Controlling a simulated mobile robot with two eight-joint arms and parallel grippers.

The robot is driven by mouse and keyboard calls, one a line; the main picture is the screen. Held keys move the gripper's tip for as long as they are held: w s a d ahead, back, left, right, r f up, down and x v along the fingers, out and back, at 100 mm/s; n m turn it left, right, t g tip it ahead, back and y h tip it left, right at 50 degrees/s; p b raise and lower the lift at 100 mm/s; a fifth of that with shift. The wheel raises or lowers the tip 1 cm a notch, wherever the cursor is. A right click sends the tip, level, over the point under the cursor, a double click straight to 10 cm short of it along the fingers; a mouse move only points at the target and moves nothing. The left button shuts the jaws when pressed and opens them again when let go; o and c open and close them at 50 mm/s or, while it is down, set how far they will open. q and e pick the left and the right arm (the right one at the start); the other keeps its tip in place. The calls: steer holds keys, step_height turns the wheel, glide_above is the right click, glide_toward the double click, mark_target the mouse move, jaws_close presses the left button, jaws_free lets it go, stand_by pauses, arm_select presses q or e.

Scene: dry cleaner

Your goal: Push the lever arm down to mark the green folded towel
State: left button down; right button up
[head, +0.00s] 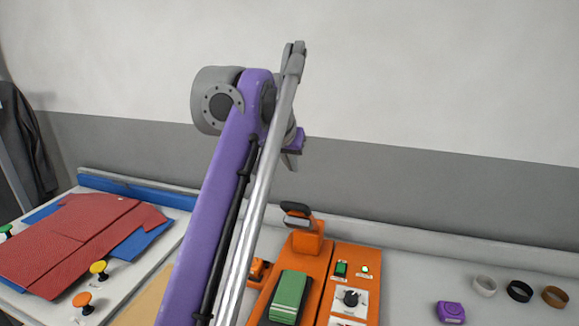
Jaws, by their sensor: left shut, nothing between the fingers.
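An orange marking machine (315,262) stands on the counter at bottom centre. Its lever arm (297,210), with a dark looped handle, is up above the orange post. The green folded towel (289,290) lies on a dark pad on the machine, below and in front of the lever. My left gripper (291,160) is shut and empty, above the lever's handle and apart from it in the picture. My purple and silver arm hides part of that gripper and the machine's left side. My right gripper is out of view.
Beside the towel is a panel with a green switch (341,268) and a black knob (351,298). At right lie a purple item (450,312) and three rings (519,291). At left, a red garment (75,240) lies on blue cloth beside coloured knobs (98,268).

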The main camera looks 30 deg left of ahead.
arm_select(q)
glide_above(293, 203)
steer(key=w, duration=0.3)
step_height(293, 203, down, 5)
steer(key=shift+s+a+f+b, duration=0.2)
steer(key=shift+s+f+b, duration=0.6)
steer(key=shift+s+f, duration=0.4)
steer(key=shift+s+d+f, duration=0.1)
steer(key=shift+s+f, duration=0.15)
steer(key=shift+w, duration=0.1)
steer(key=shift+f, duration=0.1)
